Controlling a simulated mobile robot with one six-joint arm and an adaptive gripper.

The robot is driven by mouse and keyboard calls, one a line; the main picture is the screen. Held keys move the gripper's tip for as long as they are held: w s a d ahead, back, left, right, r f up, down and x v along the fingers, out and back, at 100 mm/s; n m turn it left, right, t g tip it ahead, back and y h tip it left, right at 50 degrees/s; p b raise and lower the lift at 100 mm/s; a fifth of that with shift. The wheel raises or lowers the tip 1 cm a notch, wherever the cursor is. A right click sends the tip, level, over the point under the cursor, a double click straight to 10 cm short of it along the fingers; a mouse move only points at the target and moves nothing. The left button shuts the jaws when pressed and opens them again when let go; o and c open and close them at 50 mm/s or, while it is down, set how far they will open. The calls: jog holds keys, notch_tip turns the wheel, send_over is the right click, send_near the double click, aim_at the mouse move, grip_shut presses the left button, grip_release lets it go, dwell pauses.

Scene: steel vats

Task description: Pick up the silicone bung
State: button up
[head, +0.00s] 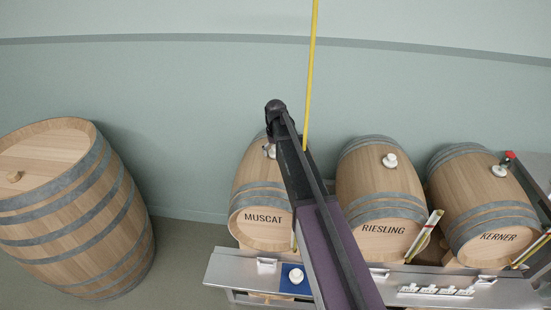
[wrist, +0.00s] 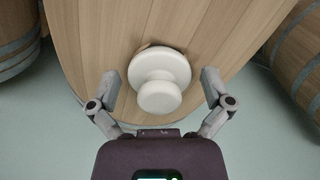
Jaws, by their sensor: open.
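A white silicone bung (wrist: 160,78) with a broad round flange and a smaller round knob sits on the wooden top of a barrel in the wrist view. In the head view a white bung (head: 269,152) shows on the MUSCAT barrel (head: 262,200), partly hidden by my arm. My gripper (wrist: 160,86) is open, with one finger to the left and one to the right of the bung. Gaps show on both sides, so neither finger touches it.
Another white piece (head: 296,276) lies on a blue mat (head: 289,286) on the steel bench (head: 238,266). A large barrel (head: 75,215) stands at left. A yellow pole (head: 311,70) rises behind my arm.

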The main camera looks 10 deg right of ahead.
dwell(0.6)
jog(key=c, duration=1.1)
